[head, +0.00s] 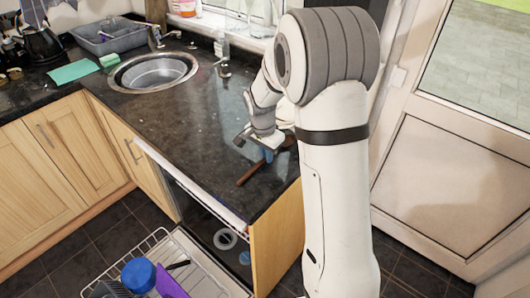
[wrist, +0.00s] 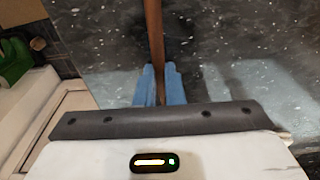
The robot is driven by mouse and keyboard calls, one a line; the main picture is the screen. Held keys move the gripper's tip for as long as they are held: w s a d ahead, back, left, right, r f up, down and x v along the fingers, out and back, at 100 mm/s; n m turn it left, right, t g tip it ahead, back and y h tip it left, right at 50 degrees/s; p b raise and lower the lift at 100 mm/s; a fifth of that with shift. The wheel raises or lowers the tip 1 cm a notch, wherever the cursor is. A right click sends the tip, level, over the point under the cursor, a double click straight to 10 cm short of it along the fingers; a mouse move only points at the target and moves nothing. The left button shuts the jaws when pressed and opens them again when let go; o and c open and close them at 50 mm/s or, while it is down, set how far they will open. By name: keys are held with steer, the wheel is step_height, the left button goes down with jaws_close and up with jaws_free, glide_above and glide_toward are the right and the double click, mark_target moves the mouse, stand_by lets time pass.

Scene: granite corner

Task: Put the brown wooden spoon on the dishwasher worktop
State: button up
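The brown wooden spoon shows as a long brown handle (head: 250,174) at the right end of the dark worktop, lying on or just above it; I cannot tell which. In the wrist view the handle (wrist: 154,35) runs up from between the blue fingers. My gripper (head: 268,155) is low over the worktop, its fingers (wrist: 160,82) close against both sides of the handle. The dishwasher worktop (head: 195,135) is dark speckled stone above the open dishwasher.
A round sink (head: 152,72) is set in the worktop at the back left, with a green cloth (head: 74,71) and grey basin (head: 108,35) near it. The pulled-out dishwasher rack (head: 130,262) holds blue and purple items. The worktop's middle is clear. A white door (head: 450,170) stands right.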

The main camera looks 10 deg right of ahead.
steer(key=o, duration=0.4)
steer(key=shift+s+a+f+g, duration=0.15)
steer(key=shift+s+f+g, duration=0.15)
steer(key=shift+s+f, duration=0.35)
steer(key=shift+r, duration=0.1)
steer(key=shift+w+r+p, duration=0.1)
steer(key=shift+r+p, duration=0.2)
steer(key=shift+p, duration=0.15)
steer(key=r, duration=0.3)
steer(key=w+a+r, duration=0.1)
steer(key=shift+r, duration=0.2)
step_height(320, 180, up, 7)
steer(key=s, duration=0.1)
steer(key=s+r+n+t, duration=0.2)
steer(key=s+r+n, duration=0.35)
steer(key=s, duration=0.85)
steer(key=shift+s+a+f+n+t+y+b, duration=0.2)
steer(key=shift+s+n, duration=0.7)
steer(key=shift+s, duration=1.25)
steer(key=shift+s+d+f+n+t+y, duration=0.2)
steer(key=shift+s+n, duration=0.65)
steer(key=shift+s, duration=1.25)
steer(key=shift+s+a+f+n+y+b, duration=0.1)
steer(key=shift+s+f+n+y, duration=0.15)
steer(key=shift+s+n, duration=1.3)
